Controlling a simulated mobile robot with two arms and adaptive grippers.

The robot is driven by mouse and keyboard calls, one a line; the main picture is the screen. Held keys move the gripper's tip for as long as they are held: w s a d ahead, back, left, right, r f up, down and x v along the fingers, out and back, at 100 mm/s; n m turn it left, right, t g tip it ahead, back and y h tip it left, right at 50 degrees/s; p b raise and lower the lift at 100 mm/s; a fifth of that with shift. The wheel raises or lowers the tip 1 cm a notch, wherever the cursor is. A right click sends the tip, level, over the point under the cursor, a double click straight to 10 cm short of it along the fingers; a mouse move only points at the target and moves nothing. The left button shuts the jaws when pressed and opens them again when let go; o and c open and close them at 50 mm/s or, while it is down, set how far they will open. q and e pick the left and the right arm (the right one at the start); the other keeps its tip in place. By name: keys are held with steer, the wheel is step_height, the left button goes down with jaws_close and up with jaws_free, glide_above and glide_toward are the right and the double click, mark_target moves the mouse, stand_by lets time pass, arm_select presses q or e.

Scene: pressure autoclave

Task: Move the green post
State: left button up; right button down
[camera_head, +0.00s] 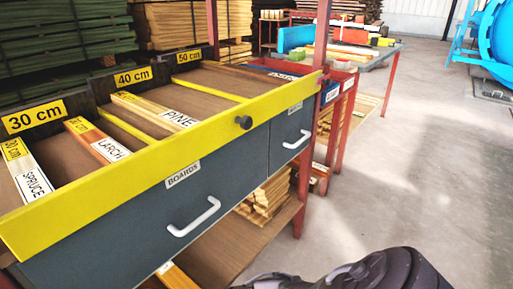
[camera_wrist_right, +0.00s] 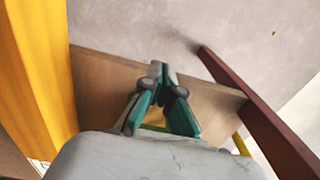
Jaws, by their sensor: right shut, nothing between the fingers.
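I cannot make out a green post for certain in either view. Long green boards (camera_head: 60,50) are stacked at the upper left. My right gripper (camera_wrist_right: 160,75) is shut and empty in the right wrist view, its green-sided fingers together above a brown shelf board. My dark right arm shows at the bottom of the head view. My left gripper is not in view.
A yellow-edged rack (camera_head: 150,160) with labelled boards and grey drawers (camera_head: 210,190) fills the left. A red-legged table (camera_head: 385,62) stands behind it. A blue round machine (camera_head: 495,40) is at the far right. The concrete floor (camera_head: 410,150) between is clear.

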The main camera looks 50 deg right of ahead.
steer(key=s+p, duration=0.1)
steer(key=s, duration=1)
step_height(320, 180, up, 11)
steer(key=p, duration=0.5)
steer(key=s+d+f+p, duration=0.4)
steer(key=s+d+p, duration=0.1)
steer(key=p, duration=0.4)
steer(key=s+d+f+t+p, duration=0.1)
steer(key=s+d+f+p, duration=0.2)
steer(key=s+d+p, duration=0.2)
steer(key=s+p, duration=0.3)
steer(key=p, duration=0.1)
steer(key=shift+s+d+f+n+t, duration=0.25)
steer(key=shift+d+f+n+t, duration=0.05)
steer(key=shift+f+n, duration=0.1)
